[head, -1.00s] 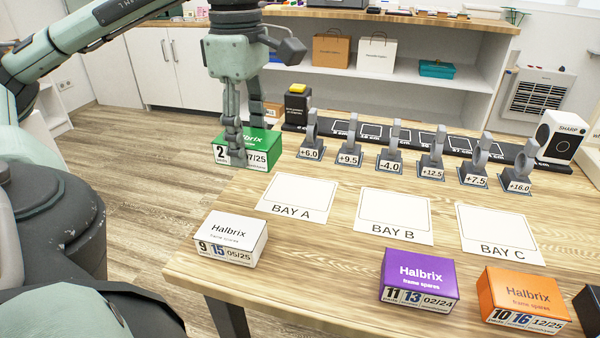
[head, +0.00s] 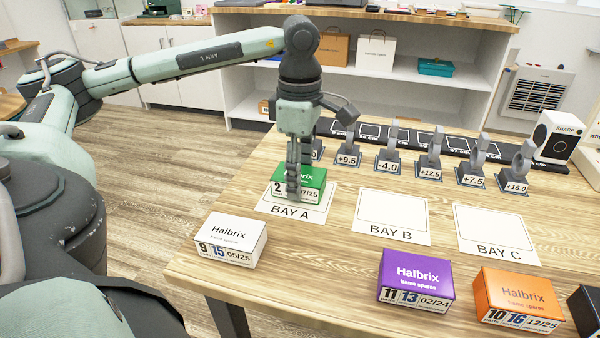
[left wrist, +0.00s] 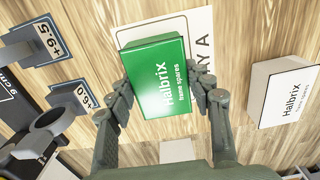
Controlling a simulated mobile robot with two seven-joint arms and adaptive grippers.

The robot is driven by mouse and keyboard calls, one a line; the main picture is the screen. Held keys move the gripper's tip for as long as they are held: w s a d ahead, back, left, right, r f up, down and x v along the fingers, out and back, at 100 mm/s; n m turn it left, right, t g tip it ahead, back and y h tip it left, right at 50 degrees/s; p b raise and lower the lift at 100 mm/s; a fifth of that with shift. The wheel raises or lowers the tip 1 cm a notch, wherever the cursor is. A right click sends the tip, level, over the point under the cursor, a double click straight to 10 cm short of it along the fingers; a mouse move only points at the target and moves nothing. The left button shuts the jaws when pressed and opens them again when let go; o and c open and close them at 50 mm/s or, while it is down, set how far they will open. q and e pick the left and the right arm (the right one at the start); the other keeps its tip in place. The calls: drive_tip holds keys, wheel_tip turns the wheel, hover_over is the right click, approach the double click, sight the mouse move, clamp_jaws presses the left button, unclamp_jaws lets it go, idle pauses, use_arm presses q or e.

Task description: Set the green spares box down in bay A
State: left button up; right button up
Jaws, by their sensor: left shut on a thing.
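The green spares box (head: 313,179) is over the bay A card (head: 318,214) in the head view, its label facing front. I cannot tell whether it touches the card or hangs just above it. My left gripper (head: 293,192) is shut on the box from above, and one finger hides part of its front label. In the left wrist view the green box (left wrist: 158,82) sits between the fingers of my left gripper (left wrist: 165,105), with the bay A card (left wrist: 197,30) partly behind it. My right gripper is not in view.
A white box (head: 230,232) stands front left of bay A. The bay B card (head: 392,212) and bay C card (head: 495,228) are bare. Purple (head: 418,272) and orange (head: 523,290) boxes stand in front. Number stands (head: 432,160) line the back.

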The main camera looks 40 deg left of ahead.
use_arm(q)
drive_tip(key=shift+f, duration=0.15)
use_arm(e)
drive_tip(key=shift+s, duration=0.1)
use_arm(q)
drive_tip(key=o, duration=0.8)
drive_tip(key=shift+o, duration=2.2)
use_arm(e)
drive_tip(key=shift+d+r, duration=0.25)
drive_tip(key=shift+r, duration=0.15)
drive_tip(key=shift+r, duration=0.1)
